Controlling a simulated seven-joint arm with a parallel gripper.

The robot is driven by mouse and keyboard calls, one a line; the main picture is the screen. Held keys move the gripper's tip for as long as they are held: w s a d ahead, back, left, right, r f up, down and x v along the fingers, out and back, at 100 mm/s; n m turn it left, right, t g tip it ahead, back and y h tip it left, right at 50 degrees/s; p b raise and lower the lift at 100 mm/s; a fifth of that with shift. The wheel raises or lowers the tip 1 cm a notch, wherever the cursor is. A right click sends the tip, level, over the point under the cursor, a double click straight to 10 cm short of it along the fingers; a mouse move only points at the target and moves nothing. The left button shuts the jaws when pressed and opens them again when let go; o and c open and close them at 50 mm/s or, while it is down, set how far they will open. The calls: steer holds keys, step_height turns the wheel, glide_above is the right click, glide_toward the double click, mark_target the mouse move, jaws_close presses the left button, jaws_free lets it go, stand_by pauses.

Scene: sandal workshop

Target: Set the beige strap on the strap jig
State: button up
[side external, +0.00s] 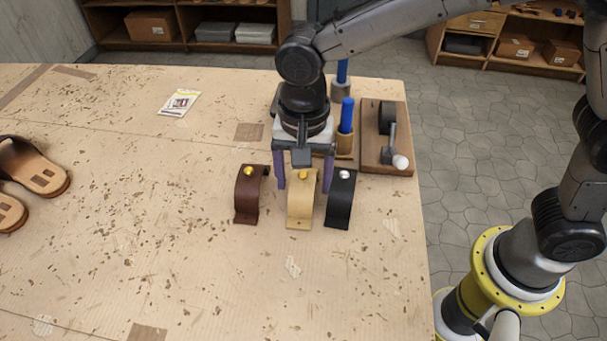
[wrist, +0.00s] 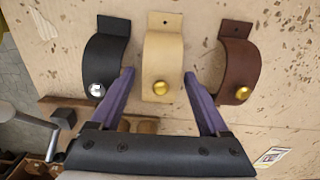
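The beige strap (side external: 300,206), arched with a gold stud, stands on the table between a brown strap and a black strap. It also shows in the wrist view (wrist: 164,52). My gripper (side external: 304,182) is over its studded end. In the wrist view, its purple fingers (wrist: 158,78) are spread on either side of the beige strap, with gaps, holding nothing. A wooden board (side external: 401,163) with a dark rounded block and a ball-ended lever, apparently the strap jig, lies at the table's right edge. No strap is visible on it.
The brown strap (side external: 246,196) and black strap (side external: 341,198) stand close on both sides. Blue-handled tools (side external: 346,117) stand upright between my gripper and the board. Sandals (side external: 35,168) lie far left; a small packet (side external: 179,102) lies at the back. The table's front middle is clear.

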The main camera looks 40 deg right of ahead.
step_height(320, 180, up, 11)
steer(key=shift+f, duration=0.1)
steer(key=shift+r, duration=0.85)
steer(key=s+d+r+n+t, duration=0.1)
steer(key=s+d+n+t, duration=0.3)
steer(key=d, duration=0.6)
steer(key=s+d+n, duration=0.2)
steer(key=s+d, duration=0.4)
steer(key=d, duration=0.4)
steer(key=s+d+f+n+t, duration=0.1)
steer(key=s+d+f+n, duration=0.2)
steer(key=s, duration=0.3)
steer(key=shift+s+d+f+t, duration=0.3)
steer(key=shift+d+f, duration=0.2)
steer(key=shift+d, duration=0.2)
steer(key=shift+c, duration=1.1)
